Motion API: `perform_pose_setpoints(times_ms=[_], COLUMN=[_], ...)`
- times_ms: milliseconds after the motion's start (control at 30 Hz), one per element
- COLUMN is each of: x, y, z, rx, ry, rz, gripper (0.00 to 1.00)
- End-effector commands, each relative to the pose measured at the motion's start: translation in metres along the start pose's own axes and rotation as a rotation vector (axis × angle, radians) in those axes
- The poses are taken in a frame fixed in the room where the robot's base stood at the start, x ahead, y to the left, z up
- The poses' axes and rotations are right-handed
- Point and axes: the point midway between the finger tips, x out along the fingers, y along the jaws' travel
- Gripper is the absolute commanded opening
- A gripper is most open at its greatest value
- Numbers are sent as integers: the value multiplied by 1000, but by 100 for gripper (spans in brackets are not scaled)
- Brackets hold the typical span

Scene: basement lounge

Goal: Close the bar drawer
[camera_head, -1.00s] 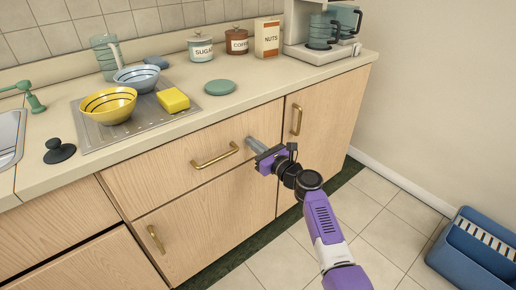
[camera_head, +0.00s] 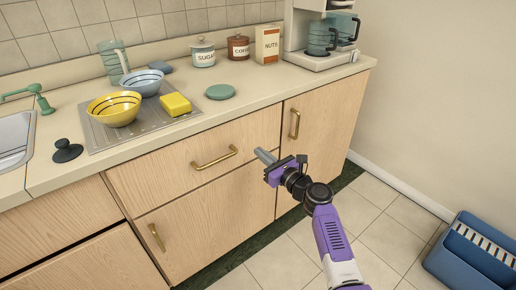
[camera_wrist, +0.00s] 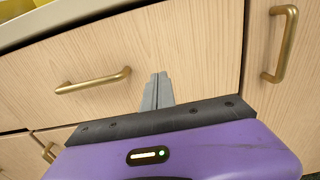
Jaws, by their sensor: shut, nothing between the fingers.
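The drawer (camera_head: 160,170) is a wide light-wood front below the counter, with a horizontal brass handle (camera_head: 214,158). Its front looks about flush with the cabinet, with no clear gap along its top; a small gap I cannot rule out. The drawer also shows in the wrist view (camera_wrist: 200,45), its handle (camera_wrist: 93,82) left of my fingers. My gripper (camera_head: 259,153) is shut and empty, its grey fingers pointing at the drawer front's right part, right of the handle. In the wrist view the fingertips (camera_wrist: 158,78) are close to the wood; I cannot tell whether they touch.
A cupboard door (camera_head: 318,125) with a vertical handle is to the right, another door (camera_head: 205,225) below the drawer. The counter holds a yellow bowl (camera_head: 114,110), a yellow sponge (camera_head: 175,104) and jars. A blue crate (camera_head: 475,255) stands on the floor at right; tiles between are clear.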

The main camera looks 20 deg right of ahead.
Motion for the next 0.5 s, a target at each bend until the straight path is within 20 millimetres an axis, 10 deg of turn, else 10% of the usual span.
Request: perform_pose_setpoints(times_ms=[500], x=[-78], y=[0], z=[0], rx=[0], ry=[2], rz=[-1], gripper=[0])
